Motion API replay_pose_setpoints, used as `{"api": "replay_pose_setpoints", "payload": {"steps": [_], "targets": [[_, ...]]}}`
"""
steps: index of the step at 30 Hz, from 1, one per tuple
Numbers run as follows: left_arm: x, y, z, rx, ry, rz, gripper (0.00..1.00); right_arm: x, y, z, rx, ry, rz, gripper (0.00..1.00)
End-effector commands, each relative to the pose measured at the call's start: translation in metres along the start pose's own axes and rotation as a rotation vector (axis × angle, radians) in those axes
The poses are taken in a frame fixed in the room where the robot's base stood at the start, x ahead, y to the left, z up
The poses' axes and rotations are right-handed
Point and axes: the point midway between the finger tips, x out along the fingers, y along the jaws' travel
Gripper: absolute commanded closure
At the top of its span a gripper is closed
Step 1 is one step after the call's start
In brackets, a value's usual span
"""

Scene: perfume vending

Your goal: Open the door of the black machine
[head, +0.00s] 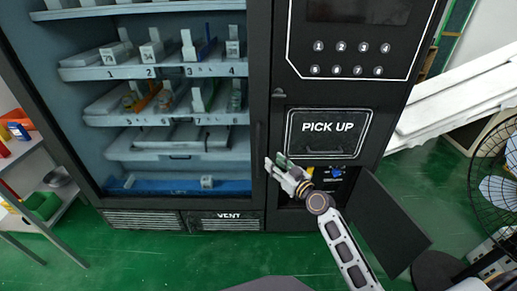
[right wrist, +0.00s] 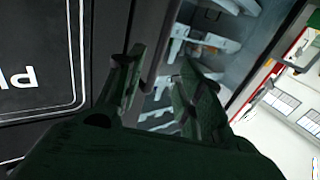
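The black machine (head: 387,98) is a tall vending machine with a large window side on the left and a panel marked PICK UP (head: 327,131) on the right. A slim dark handle (head: 257,136) runs upright on the frame right of the window. My right gripper (head: 277,169) is just below and right of that handle. In the right wrist view its two green fingers (right wrist: 165,88) stand apart, with a dark upright edge of the machine showing between and beyond them. I cannot tell whether they touch it. My left gripper is not in view.
A small black lower flap (head: 390,222) stands open at the right, beside a compartment with a blue part (head: 337,172). Shelves (head: 160,70) with small items fill the window side. A fan (head: 497,180) stands far right. A side rack (head: 42,175) stands left. Green floor is clear in front.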

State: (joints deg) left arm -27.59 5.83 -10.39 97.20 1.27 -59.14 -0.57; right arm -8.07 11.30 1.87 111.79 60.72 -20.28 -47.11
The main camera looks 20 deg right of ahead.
Motion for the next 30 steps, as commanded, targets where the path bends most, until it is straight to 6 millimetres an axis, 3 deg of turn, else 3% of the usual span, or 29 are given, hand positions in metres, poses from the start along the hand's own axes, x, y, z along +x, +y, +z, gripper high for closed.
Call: {"api": "replay_pose_setpoints", "payload": {"steps": [30], "targets": [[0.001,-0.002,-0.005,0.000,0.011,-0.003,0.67,0.086,0.000,0.000,0.001,0.000,0.000,0.63]]}}
